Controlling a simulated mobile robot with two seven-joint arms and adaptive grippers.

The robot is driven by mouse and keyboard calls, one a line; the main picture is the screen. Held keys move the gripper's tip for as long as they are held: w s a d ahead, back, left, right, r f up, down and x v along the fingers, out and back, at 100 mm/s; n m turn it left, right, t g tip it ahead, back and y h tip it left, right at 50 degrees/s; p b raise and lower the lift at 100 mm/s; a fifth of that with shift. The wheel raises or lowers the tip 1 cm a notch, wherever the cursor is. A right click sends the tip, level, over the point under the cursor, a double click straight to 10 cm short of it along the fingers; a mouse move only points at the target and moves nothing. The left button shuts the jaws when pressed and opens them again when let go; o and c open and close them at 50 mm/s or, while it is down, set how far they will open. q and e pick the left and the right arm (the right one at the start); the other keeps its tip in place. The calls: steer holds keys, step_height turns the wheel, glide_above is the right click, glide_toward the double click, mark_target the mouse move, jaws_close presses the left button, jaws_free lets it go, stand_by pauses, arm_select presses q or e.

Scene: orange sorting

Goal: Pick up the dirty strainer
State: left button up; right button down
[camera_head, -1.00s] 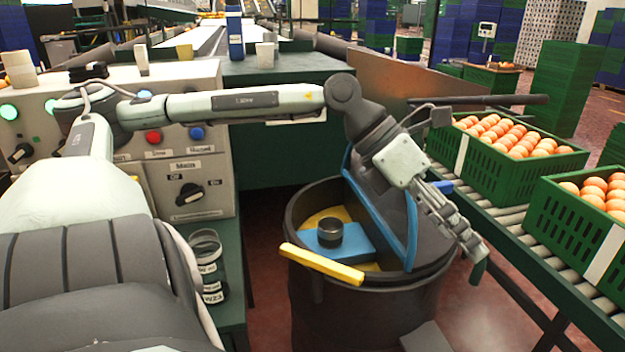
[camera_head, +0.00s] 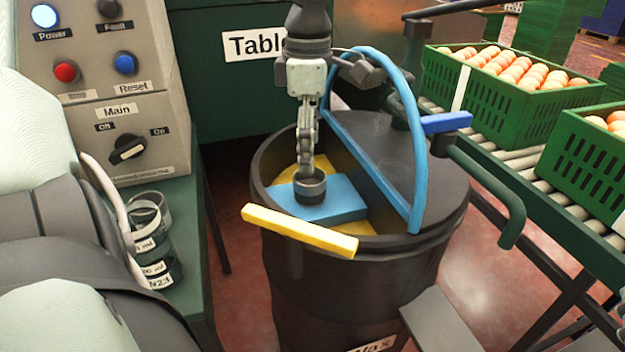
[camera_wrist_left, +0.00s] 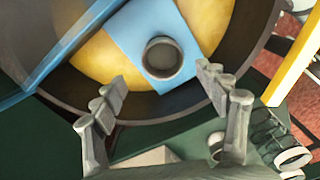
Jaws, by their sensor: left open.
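A small dark, round, cup-like piece (camera_head: 310,188), which looks like the strainer, sits on a blue block (camera_head: 345,205) inside the open half of a black barrel (camera_head: 330,275). I cannot make out any mesh or dirt on it. My left gripper (camera_head: 305,168) points down just above and behind it, overlapping it in the head view. In the left wrist view, the gripper (camera_wrist_left: 161,88) is open. Its fingers are spread to either side below the cup (camera_wrist_left: 162,58) in the picture, with nothing between them. My right gripper is not in view.
A yellow bar (camera_head: 300,232) crosses the barrel's front rim. Clear labelled vessels (camera_head: 150,235) stand on the left bench by a control panel (camera_head: 110,100). Green crates (camera_head: 510,100) of orange round items line the right conveyor.

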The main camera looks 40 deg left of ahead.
mark_target(310, 180)
arm_select(q)
steer(key=f, duration=0.3)
steer(key=f+b, duration=0.1)
steer(key=f, duration=0.3)
steer(key=shift+s+d+f, duration=0.1)
steer(key=shift+d+f, duration=0.1)
steer(key=shift+f, duration=0.05)
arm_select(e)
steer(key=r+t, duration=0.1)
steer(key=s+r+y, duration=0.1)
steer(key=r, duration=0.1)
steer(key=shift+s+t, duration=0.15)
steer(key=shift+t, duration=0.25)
arm_select(q)
steer(key=c, duration=1.3)
steer(key=shift+r, duration=0.1)
